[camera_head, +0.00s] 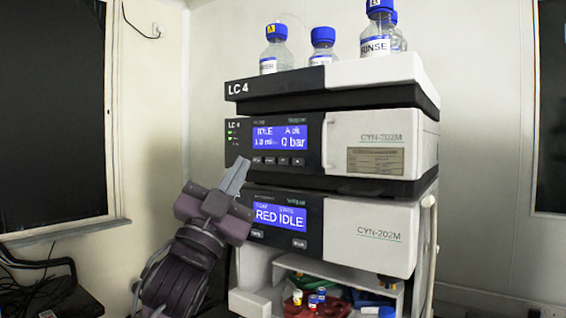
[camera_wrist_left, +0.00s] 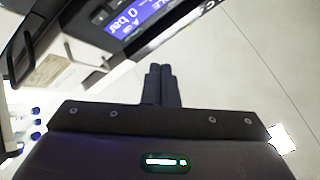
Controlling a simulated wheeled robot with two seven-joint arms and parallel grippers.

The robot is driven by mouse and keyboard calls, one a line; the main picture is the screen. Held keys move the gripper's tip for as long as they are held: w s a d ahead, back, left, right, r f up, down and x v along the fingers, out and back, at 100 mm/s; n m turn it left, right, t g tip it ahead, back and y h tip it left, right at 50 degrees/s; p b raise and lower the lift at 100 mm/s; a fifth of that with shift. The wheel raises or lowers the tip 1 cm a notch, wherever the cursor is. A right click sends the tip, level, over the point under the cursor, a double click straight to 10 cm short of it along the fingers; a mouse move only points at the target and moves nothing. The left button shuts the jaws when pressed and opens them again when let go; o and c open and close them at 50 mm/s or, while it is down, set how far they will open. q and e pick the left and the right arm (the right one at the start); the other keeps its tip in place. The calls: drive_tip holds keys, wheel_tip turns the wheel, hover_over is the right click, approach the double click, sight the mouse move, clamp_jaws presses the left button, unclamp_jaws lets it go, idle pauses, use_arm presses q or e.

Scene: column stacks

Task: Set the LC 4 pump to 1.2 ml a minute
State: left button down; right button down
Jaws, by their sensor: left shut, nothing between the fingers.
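The LC 4 stack stands in the middle of the head view. Its pump module (camera_head: 381,150) has a blue display (camera_head: 280,138) that reads IDLE, a flow figure that looks like 1.0 ml, and 0 bar. A row of small dark buttons (camera_head: 278,160) lies under the display. My left gripper (camera_head: 238,170) is shut and empty, its fingertips just left of and below the button row in the picture; I cannot tell if they touch the panel. In the left wrist view the shut fingers (camera_wrist_left: 161,80) are below the tilted display (camera_wrist_left: 135,14). My right gripper is not in view.
Below the pump is a module (camera_head: 370,238) whose display reads RED IDLE. Bottles with blue caps (camera_head: 276,52), one labelled RINSE (camera_head: 378,45), stand on top. An open bay with small vials (camera_head: 313,299) is at the bottom. A white tube (camera_head: 428,250) runs down the right side.

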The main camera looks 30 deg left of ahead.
sight(284, 161)
use_arm(q)
drive_tip(key=shift+r, duration=0.1)
idle(0.3)
drive_tip(key=shift+w+d+p, duration=0.2)
drive_tip(key=shift+w+p, duration=0.55)
drive_tip(key=shift+w, duration=1.45)
drive_tip(key=shift+w+d+p, duration=0.2)
drive_tip(key=shift+w+p, duration=0.5)
drive_tip(key=shift+w, duration=1.5)
drive_tip(key=shift+w, duration=0.4)
drive_tip(key=shift+w, duration=0.4)
drive_tip(key=shift+s, duration=0.85)
